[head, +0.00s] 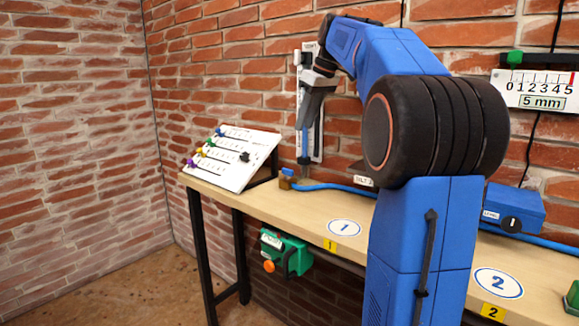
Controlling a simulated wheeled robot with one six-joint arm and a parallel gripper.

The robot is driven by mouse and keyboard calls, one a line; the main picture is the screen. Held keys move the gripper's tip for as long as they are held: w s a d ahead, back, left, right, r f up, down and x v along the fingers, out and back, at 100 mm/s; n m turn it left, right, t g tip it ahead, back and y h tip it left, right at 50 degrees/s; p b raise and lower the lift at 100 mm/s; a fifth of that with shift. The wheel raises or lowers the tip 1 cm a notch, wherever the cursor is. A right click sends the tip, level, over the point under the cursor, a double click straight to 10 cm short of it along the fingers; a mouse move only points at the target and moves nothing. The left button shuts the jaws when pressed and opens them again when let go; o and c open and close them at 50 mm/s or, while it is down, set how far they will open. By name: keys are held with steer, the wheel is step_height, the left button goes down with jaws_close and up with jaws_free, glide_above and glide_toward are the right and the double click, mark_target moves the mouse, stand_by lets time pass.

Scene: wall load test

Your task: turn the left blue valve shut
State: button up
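A small brass valve with a blue handle (287,173) sits on the table (260,210) left of centre, at the left end of a blue hose (325,187). How its handle is turned is too small to tell. My gripper (303,127) is a dark grey shape pointing down, above and slightly right of the valve and apart from it in the picture. It is in front of a pale upright panel (318,145) on the brick wall. Whether its fingers are open or shut cannot be made out. My blue arm hides the middle of the table and any valve behind it.
A sloping white board (232,158) with coloured knobs stands at the table's left end. A green device (287,254) hangs below the front edge. A blue box (515,208) stands at right, under a scale marked 5 mm (541,92). The tabletop near label 1 (344,228) is clear.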

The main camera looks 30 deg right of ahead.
mark_target(288, 174)
steer(key=x, duration=1.7)
steer(key=shift+w+d+f, duration=0.15)
steer(key=shift+w, duration=0.05)
jaws_close()
